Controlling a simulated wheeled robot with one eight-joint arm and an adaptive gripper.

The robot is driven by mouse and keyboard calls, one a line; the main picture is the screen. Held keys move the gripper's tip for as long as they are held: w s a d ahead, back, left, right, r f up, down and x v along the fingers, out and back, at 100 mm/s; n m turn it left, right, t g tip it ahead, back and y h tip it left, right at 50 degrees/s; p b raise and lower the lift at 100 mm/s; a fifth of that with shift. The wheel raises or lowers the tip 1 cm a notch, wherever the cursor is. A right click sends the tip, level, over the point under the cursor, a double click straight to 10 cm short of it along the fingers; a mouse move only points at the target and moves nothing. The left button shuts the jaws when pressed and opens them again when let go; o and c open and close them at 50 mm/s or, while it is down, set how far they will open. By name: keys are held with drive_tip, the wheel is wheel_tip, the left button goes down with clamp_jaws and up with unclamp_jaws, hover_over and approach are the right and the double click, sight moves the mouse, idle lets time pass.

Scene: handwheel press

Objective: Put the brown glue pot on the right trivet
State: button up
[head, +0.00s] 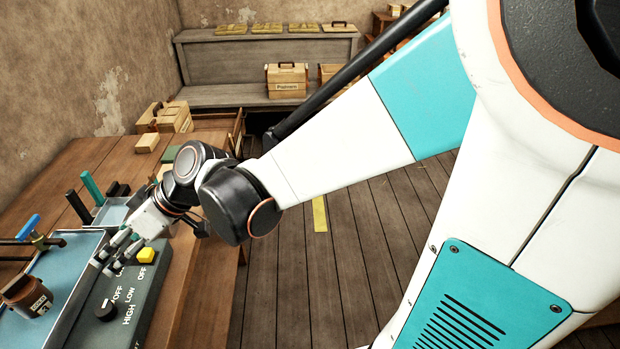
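The brown glue pot (27,297), a dark-lidded jar with a label, stands on a blue surface (62,262) at the lower left and is partly cut by the picture's left edge. My gripper (110,262) is to the right of the pot and apart from it, over the border between the blue surface and the dark control panel. Its fingers look spread with nothing between them. I cannot make out either trivet in this view.
The control panel (128,300) carries a black knob (105,310) and a yellow button (146,255). Upright handles, one teal (92,188), and a blue-handled lever (28,226) stand nearby. Wooden boxes (172,118) sit on the bench's far end. The floor right of the bench is clear.

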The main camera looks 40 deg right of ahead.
drive_tip(key=s+d+r+m+t+h, duration=0.1)
drive_tip(key=s+d+r+m+h, duration=0.1)
drive_tip(key=s+d+m+h, duration=0.6)
drive_tip(key=s+d, duration=0.6)
drive_tip(key=d, duration=0.3)
drive_tip(key=shift+s, duration=0.2)
